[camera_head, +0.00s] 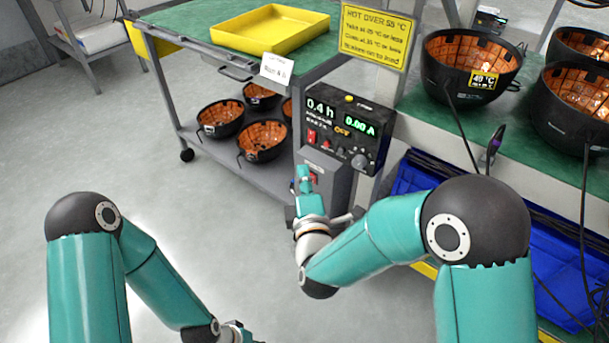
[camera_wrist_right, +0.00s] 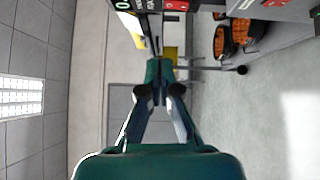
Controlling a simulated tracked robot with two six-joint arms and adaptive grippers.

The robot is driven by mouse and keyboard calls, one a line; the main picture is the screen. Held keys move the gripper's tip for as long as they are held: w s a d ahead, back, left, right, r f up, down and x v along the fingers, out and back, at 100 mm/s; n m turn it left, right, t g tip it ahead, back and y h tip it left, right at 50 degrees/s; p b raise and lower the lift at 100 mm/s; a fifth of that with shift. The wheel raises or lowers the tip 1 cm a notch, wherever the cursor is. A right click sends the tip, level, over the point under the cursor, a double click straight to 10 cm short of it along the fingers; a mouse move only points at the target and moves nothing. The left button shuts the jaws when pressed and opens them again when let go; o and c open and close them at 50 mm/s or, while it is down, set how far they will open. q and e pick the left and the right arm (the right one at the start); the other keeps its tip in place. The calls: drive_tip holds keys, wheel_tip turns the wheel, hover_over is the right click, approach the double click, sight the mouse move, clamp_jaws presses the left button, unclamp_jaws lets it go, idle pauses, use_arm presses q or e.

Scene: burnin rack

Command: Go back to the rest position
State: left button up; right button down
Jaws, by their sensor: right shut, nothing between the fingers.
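My right gripper (camera_head: 304,177) is shut and empty. In the head view it is in front of the grey panel (camera_head: 338,180) below the black control unit (camera_head: 345,132), near a red switch there; I cannot tell whether it touches. In the right wrist view the fingers (camera_wrist_right: 158,66) meet, with nothing between them, and the panel's edge shows above. My left arm hangs low at the left. Only a small part of my left gripper (camera_head: 237,331) shows at the bottom edge, so its fingers are hidden.
A cart (camera_head: 222,68) holds a yellow tray (camera_head: 270,30), with several black, orange-lined bowls (camera_head: 262,141) on its lower shelf. At the right, a green-topped bench (camera_head: 425,105) carries larger bowls (camera_head: 470,65) with hanging cables. A blue bin (camera_head: 550,250) sits below. The floor at left is clear.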

drive_tip(key=shift+s, duration=0.25)
idle(0.3)
